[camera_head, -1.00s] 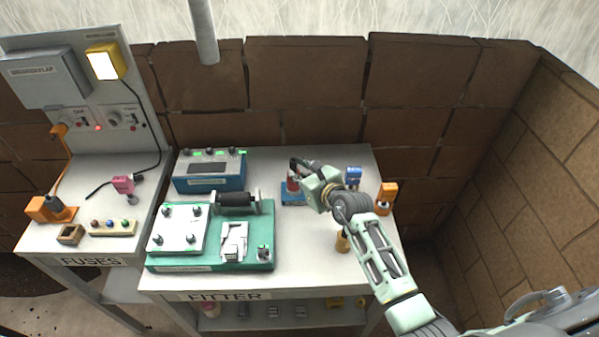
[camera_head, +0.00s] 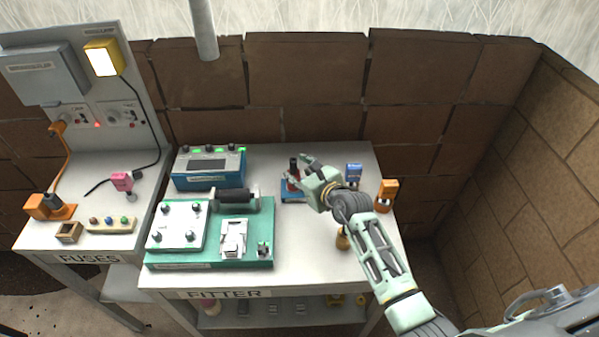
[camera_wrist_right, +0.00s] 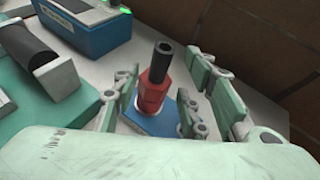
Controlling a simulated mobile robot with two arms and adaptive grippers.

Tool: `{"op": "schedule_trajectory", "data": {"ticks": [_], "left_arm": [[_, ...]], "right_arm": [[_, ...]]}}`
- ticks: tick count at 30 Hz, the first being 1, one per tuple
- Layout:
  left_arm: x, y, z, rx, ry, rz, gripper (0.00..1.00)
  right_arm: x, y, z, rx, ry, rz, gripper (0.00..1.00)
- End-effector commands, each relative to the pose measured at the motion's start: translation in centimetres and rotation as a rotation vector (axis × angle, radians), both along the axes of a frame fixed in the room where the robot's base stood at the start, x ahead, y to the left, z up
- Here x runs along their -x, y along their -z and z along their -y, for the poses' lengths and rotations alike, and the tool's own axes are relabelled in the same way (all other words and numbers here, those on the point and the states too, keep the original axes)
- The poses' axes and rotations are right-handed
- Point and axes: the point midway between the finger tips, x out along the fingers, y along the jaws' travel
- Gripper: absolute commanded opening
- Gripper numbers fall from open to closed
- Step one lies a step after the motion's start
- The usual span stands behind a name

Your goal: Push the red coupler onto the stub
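The red coupler (camera_wrist_right: 152,92) stands upright on a blue base plate (camera_wrist_right: 150,122) in the right wrist view, with a black tube (camera_wrist_right: 163,60) rising from its top. In the head view the coupler (camera_head: 292,183) is at the back middle of the bench, partly hidden by my gripper. My right gripper (camera_head: 303,172) is open beside it. In the wrist view its fingers (camera_wrist_right: 160,88) stand apart on either side of the coupler, with visible gaps. Which part is the stub, and how far the coupler sits on it, I cannot tell. My left gripper is not in view.
A blue instrument box (camera_head: 209,169) and a green fixture board (camera_head: 260,215) lie left of the coupler. A blue item (camera_head: 354,173), an orange item (camera_head: 386,194) and a brass-coloured piece (camera_head: 342,240) stand near my right arm. A brick wall closes the back.

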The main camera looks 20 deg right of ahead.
Motion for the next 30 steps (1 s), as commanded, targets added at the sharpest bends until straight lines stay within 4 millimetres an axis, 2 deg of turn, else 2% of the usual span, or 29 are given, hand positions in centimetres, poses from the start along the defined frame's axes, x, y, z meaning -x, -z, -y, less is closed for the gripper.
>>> {"op": "schedule_trajectory", "data": {"ticks": [6,10,24,30], "left_arm": [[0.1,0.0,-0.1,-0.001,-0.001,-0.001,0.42],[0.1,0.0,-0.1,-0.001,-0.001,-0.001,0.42],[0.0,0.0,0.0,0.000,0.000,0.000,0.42],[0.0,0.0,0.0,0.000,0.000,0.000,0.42]], "right_arm": [[0.2,0.0,0.0,0.000,0.000,-0.001,0.40],[1.1,-0.4,0.2,0.000,0.000,0.000,0.40],[9.1,-3.7,2.1,0.002,0.001,-0.001,0.40],[10.7,-4.4,2.4,0.000,0.000,-0.001,0.40]]}}
